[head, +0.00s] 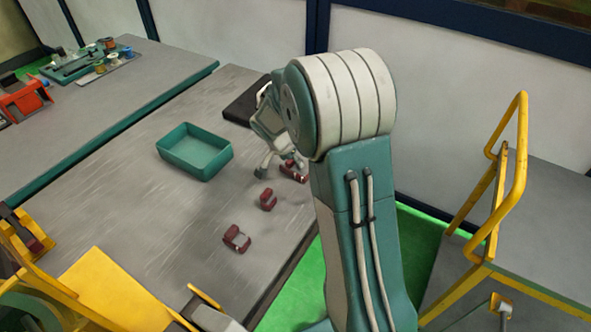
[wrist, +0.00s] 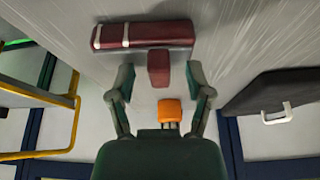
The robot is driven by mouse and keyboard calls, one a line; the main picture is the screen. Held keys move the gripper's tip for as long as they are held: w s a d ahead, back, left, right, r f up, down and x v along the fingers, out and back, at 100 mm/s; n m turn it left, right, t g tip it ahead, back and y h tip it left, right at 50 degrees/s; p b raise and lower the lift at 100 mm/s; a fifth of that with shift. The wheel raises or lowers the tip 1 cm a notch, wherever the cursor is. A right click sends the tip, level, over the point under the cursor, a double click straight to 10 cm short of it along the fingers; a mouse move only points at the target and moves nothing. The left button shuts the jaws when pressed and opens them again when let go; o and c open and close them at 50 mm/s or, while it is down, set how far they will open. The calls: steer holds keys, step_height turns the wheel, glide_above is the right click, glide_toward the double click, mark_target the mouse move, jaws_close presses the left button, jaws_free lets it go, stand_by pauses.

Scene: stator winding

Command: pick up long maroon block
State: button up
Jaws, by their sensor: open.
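A long maroon block (wrist: 143,35) with pale bands lies across the top of the wrist view, just beyond my fingertips. A shorter maroon piece (wrist: 159,69) extends from its near side toward the gap between my fingers; I cannot tell whether the two are joined. My gripper (wrist: 160,84) is open, with one finger on each side of that piece and no visible grip on it. In the head view, my gripper (head: 280,168) is low over the table beside a maroon block (head: 294,173), partly hidden by the fingers.
Two more maroon blocks (head: 267,199) (head: 236,238) lie nearer on the grey table (head: 130,215). A teal bin (head: 195,151) stands left of my gripper. A dark case (head: 243,106) lies behind it. A yellow-railed platform (head: 507,170) is at right.

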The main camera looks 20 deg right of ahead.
steer(key=shift+a, duration=0.1)
jaws_close()
steer(key=shift+r, duration=0.5)
steer(key=s+a+r, duration=0.2)
steer(key=s+r, duration=0.4)
steer(key=s+a+r, duration=0.2)
steer(key=s+r, duration=0.4)
steer(key=s, duration=0.1)
steer(key=shift+a, duration=0.35)
steer(key=shift+s, duration=0.2)
